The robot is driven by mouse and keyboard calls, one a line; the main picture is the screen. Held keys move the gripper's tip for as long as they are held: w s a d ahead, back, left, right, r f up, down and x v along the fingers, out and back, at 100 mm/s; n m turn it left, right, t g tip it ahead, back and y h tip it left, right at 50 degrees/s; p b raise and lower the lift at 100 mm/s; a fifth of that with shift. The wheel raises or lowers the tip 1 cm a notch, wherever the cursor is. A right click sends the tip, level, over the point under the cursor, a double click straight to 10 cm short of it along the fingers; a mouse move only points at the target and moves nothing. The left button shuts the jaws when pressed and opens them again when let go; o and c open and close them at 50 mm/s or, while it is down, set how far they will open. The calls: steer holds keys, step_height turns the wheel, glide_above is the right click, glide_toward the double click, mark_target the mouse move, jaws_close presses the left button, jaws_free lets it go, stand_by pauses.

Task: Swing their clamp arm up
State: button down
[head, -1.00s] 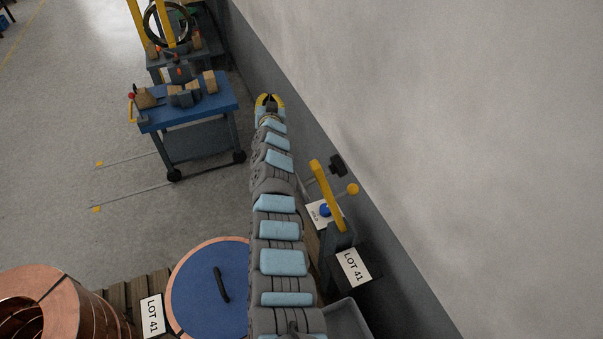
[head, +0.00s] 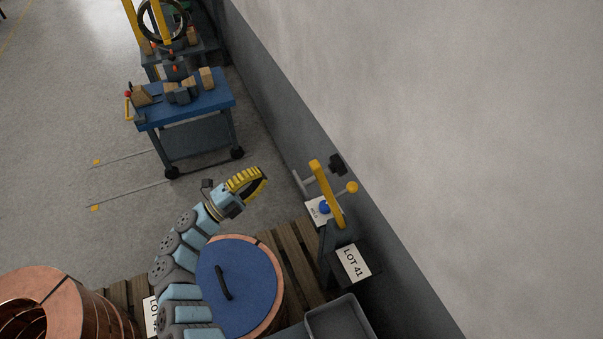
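The yellow clamp arm (head: 327,193) slants upward on a dark stand beside the wall, right of centre in the head view. A yellow ball knob (head: 351,187) and a dark knob (head: 337,164) sit near it, with a blue button-like part (head: 324,208) below. My gripper (head: 264,177) has curved yellow-and-black fingers. It is left of the clamp arm in the picture, apart from it, beyond the blue disc. The fingers are seen from the side, and I cannot tell whether there is a gap between their tips. Nothing is visibly held.
A copper coil with a blue disc (head: 236,285) on top lies on a wooden pallet (head: 292,245). Another copper coil (head: 45,300) is at lower left. A LOT 41 label (head: 352,262) and grey tray (head: 338,318) are below the clamp. A blue-topped cart (head: 185,112) stands beyond; the floor between is open.

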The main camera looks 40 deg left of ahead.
steer(key=s+d+f+m+g+h, duration=0.2)
steer(key=s+d+m+h, duration=0.2)
steer(key=s+d, duration=0.1)
steer(key=r+p+x, duration=0.1)
steer(key=p+x, duration=0.1)
steer(key=x, duration=1.2)
steer(key=shift+s, duration=0.1)
